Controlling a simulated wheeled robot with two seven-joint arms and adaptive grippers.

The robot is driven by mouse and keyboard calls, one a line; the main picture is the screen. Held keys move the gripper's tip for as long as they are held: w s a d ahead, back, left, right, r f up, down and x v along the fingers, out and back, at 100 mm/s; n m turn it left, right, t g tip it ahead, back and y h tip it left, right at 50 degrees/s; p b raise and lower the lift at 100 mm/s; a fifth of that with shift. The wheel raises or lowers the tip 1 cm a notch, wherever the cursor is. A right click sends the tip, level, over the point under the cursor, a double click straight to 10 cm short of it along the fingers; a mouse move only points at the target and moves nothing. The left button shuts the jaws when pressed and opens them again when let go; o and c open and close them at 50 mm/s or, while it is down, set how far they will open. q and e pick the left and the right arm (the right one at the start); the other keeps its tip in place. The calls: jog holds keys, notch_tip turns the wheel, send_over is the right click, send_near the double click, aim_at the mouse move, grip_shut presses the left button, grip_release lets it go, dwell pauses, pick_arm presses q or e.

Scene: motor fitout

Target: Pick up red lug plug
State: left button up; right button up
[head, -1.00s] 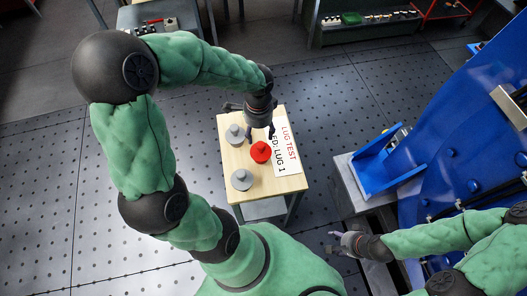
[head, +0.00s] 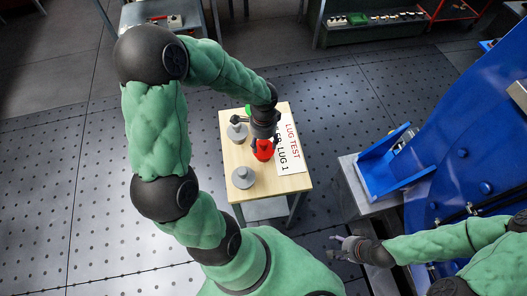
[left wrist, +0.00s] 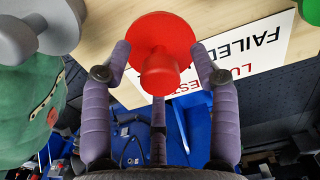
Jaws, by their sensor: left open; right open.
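The red lug plug (head: 264,150) stands on the small wooden table, partly hidden in the head view by my left gripper (head: 263,138) just above it. In the left wrist view the red lug plug (left wrist: 163,50) shows its round flange and knob. The fingers of my left gripper (left wrist: 162,65) are spread on both sides of the knob, with no clear contact. My left gripper is open and empty. My right gripper (head: 343,248) is open and empty at the lower right, away from the table.
Grey plugs stand on the wooden table (head: 270,187), one at the back left (head: 237,132) and one at the front left (head: 243,177). A green object (head: 248,110) shows at the table's back. A white printed sign (head: 291,150) lies on the right. Blue machinery (head: 455,140) stands to the right.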

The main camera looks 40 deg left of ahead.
pick_arm(q)
jog(key=shift+r, duration=0.1)
grip_shut()
jog(key=shift+r+p, duration=0.3)
jog(key=shift+r, duration=0.3)
notch_tip(320, 180, up, 2)
jog(key=shift+r+p, duration=0.15)
jog(key=shift+p, duration=0.3)
jog(key=s+d+r+p, duration=0.4)
jog(key=s+d+r, duration=0.5)
jog(key=s, duration=0.1)
jog(key=shift+s+d+r+p, duration=0.15)
jog(key=shift+d+r+p, duration=0.15)
jog(key=shift+p, duration=0.1)
